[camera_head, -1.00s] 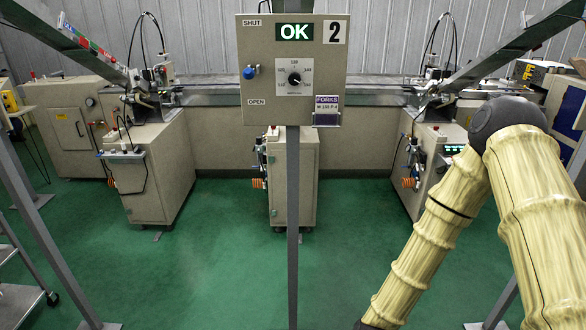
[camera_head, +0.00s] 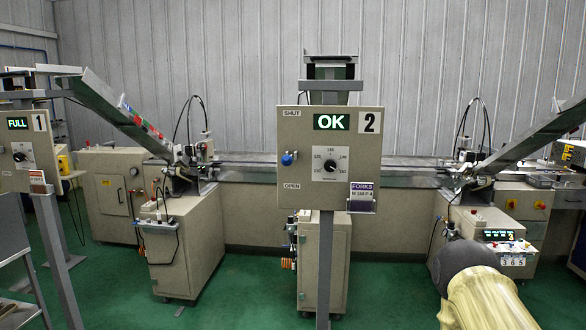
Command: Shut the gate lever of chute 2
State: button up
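The chute 2 panel (camera_head: 370,175) is a beige box on a grey post, with a green "OK" display (camera_head: 331,122) and a "2" label. Its gate lever (camera_head: 289,158) has a blue knob on the panel's left side. The knob sits between the "SHUT" label (camera_head: 291,113) above and the "OPEN" label (camera_head: 291,186) below, a little closer to "OPEN". My gripper is out of view; only part of my cream-sleeved arm shows at the lower right, apart from the panel in the picture.
A dial (camera_head: 330,166) and a purple-topped "FORKS" tag holder (camera_head: 361,197) are on the same panel. Panel 1 (camera_head: 22,150), reading "FULL", stands at the left. Sloping chutes and machines stand behind. Green floor (camera_head: 245,285) shows between the posts and machines.

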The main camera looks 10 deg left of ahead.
aim_at(287, 160)
jog(key=u, duration=1.3)
jog(key=i, duration=0.6)
jog(key=z, duration=1.3)
